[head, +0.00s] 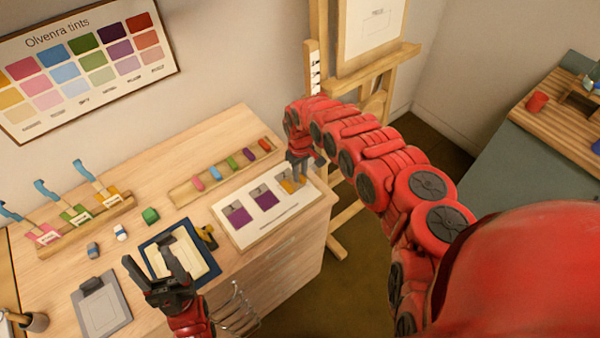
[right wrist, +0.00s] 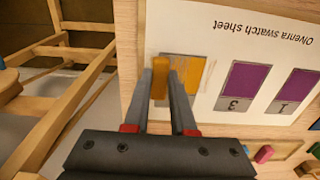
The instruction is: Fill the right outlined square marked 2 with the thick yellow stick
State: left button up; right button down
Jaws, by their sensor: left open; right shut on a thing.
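The white swatch sheet (head: 245,238) lies at the table's right end. Its left and middle outlined squares are filled purple. Its right square (head: 287,186) shows some yellow and is partly hidden by my right gripper (head: 300,160). In the right wrist view, my right gripper (right wrist: 172,85) is shut on the thick yellow stick (right wrist: 160,78), over the right square (right wrist: 196,70), where yellow covers much of the visible part. The number 2 is hidden. Whether the stick touches the sheet I cannot tell. My left gripper (head: 160,270) is open and empty near the dark blue-edged board (head: 205,278).
A wooden tray (head: 180,197) with several coloured sticks lies behind the sheet. An easel (head: 383,62) stands beyond the table's right edge.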

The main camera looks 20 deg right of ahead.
jog(key=shift+f+b, duration=0.3)
jog(key=shift+f, duration=0.1)
jog(key=shift+a+r, duration=0.1)
